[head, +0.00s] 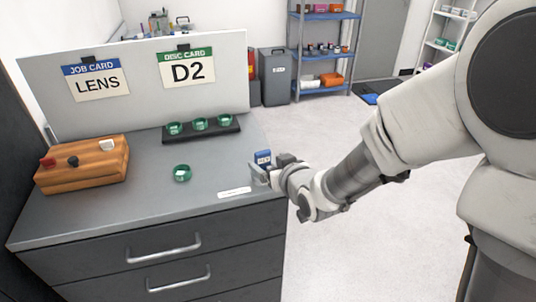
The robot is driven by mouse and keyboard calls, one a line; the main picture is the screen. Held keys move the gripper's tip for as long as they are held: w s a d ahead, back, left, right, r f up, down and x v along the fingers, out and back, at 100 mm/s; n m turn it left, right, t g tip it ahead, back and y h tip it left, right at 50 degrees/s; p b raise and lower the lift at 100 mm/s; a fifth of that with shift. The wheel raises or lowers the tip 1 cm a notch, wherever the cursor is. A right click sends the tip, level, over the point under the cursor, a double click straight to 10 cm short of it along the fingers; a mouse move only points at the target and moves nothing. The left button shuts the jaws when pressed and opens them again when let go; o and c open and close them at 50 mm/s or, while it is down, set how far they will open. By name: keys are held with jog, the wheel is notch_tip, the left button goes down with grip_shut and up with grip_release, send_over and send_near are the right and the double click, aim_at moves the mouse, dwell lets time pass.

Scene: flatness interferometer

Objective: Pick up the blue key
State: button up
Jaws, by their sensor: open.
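The blue key (263,157) shows as a small blue block with a pale label, at the right end of the grey bench top; its lettering is too small to read. My gripper (259,174) is open right beside it, just in front of and below it in the head view. The gripper hides the lower part of the blue key. I cannot tell whether the fingers are around it or touching it.
A wooden block (82,172) with red, black and white knobs stands at the left. A green disc (182,173) lies mid-bench, and a black rack (203,135) holds green discs behind it. A white strip (234,193) lies near the front edge. A card board (130,110) stands behind.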

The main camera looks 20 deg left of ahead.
aim_at(264, 158)
jog(key=x, duration=0.5)
jog(key=shift+a, duration=0.1)
grip_shut()
dwell(0.3)
